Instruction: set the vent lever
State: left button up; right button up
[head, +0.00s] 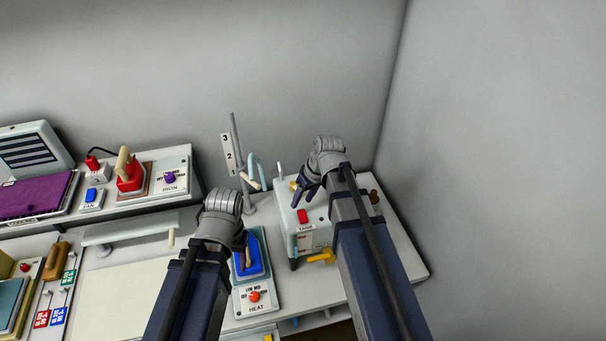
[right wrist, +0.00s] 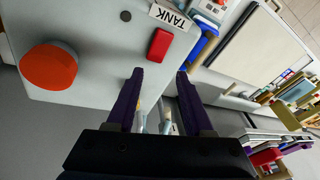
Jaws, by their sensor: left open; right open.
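No label reading "vent" is legible, so I cannot tell which part is the vent lever. A white tank box (head: 310,228) stands on the right end of the bench, with a red switch (head: 303,216) above its "TANK" label. A yellow handle (head: 322,256) sticks out low on its front. A cream-tipped lever (head: 250,181) is by an upright post with a numbered scale (head: 228,154). My right gripper (head: 304,191) is open above the tank box; its purple fingers (right wrist: 157,76) show empty in the right wrist view. My left gripper (head: 240,247) is over the heat unit, its fingers mostly hidden.
The heat unit (head: 254,307) has an orange knob (head: 254,296) and a blue plate (head: 256,257). An iron (head: 129,174) stands on a raised shelf at left. A large orange-red knob (right wrist: 48,67) shows in the right wrist view. The wall closes off the right side.

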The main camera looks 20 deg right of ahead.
jog(key=w+d+r+t+y+p, duration=0.1)
jog(key=w+d+r+p, duration=0.1)
jog(key=w+d+r, duration=0.25)
jog(key=shift+n, duration=0.4)
jog(key=b+x, duration=0.6)
jog(key=x, duration=0.1)
jog(key=shift+w+d+f+b, duration=0.15)
jog(key=shift+w+f+b, duration=0.1)
jog(key=shift+b, duration=0.1)
jog(key=shift+w+a+f+b, duration=0.2)
jog(key=shift+a+f+b, duration=0.1)
jog(key=shift+f+b, duration=0.3)
pick_arm(q)
notch_tip(320, 180, down, 5)
jog(key=shift+r, duration=0.2)
pick_arm(e)
jog(key=shift+r, duration=0.1)
jog(key=shift+c, duration=0.3)
grip_shut()
